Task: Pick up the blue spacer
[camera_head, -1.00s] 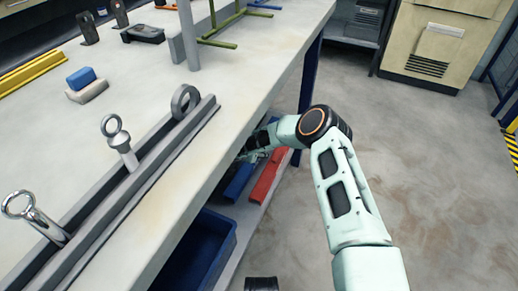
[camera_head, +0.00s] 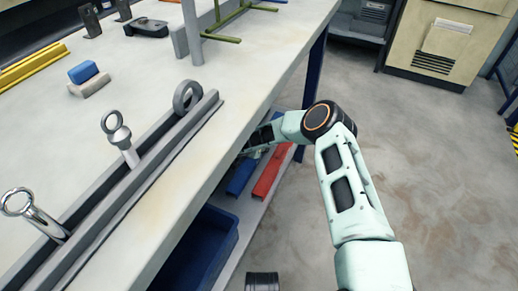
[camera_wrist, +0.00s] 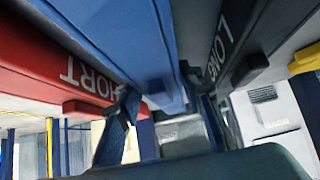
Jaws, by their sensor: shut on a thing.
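The blue spacer (camera_head: 240,178) is a long blue bar at the lower shelf, under the bench top, left of a red bar (camera_head: 270,174). In the wrist view the blue spacer (camera_wrist: 125,40) runs between the two fingers of my gripper (camera_wrist: 160,92). The gripper is shut on it, with one dark finger pad on each side. The red bar, marked "SHORT" (camera_wrist: 92,82), is to its left, and a dark bar marked "LONG" (camera_wrist: 222,45) is to its right. In the head view the bench edge and my arm hide the gripper's tips.
The bench top (camera_head: 150,75) hangs over the shelf close above my wrist. A blue bin (camera_head: 205,245) is nearer on the lower level. A smaller blue block (camera_head: 83,71) lies on a tan block on the bench. The floor to the right is clear.

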